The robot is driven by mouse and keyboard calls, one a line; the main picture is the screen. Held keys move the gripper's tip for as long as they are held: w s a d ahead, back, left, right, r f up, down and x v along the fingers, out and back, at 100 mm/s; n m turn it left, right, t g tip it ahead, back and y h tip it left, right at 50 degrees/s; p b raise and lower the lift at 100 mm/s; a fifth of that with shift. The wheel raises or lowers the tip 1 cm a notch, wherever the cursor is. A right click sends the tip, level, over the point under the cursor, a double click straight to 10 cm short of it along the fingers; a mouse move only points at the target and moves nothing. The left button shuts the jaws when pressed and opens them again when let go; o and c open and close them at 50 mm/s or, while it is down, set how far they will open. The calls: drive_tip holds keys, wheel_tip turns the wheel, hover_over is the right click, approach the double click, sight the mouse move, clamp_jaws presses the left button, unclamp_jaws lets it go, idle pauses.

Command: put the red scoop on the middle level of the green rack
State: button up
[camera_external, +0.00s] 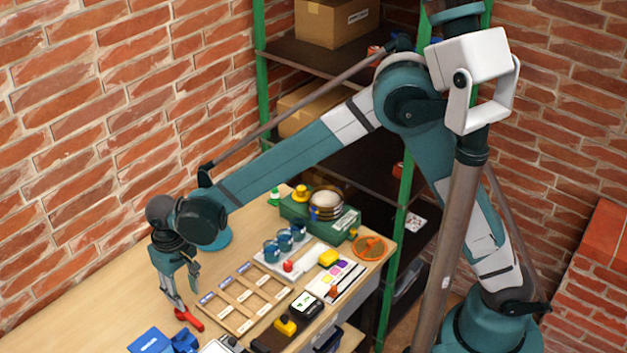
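The red scoop (189,319) lies near the front left of the wooden workbench, beside a divided wooden tray. My gripper (184,297) points down just above it, its fingers apart; I cannot tell whether a fingertip touches the scoop. The green rack (259,28) stands behind the bench with green posts and dark shelves. Its middle level (372,163) is partly hidden by my arm; a cardboard box (308,106) sits at its left end.
The divided wooden tray (243,306) lies right of the scoop. Blue items (150,340) lie in front. Blue cups (285,240), a green case (318,214) and an orange disc (369,248) stand toward the rack. A larger box (335,22) is on the upper shelf. The bench's left side is clear.

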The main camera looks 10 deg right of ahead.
drive_tip(key=o, duration=1.5)
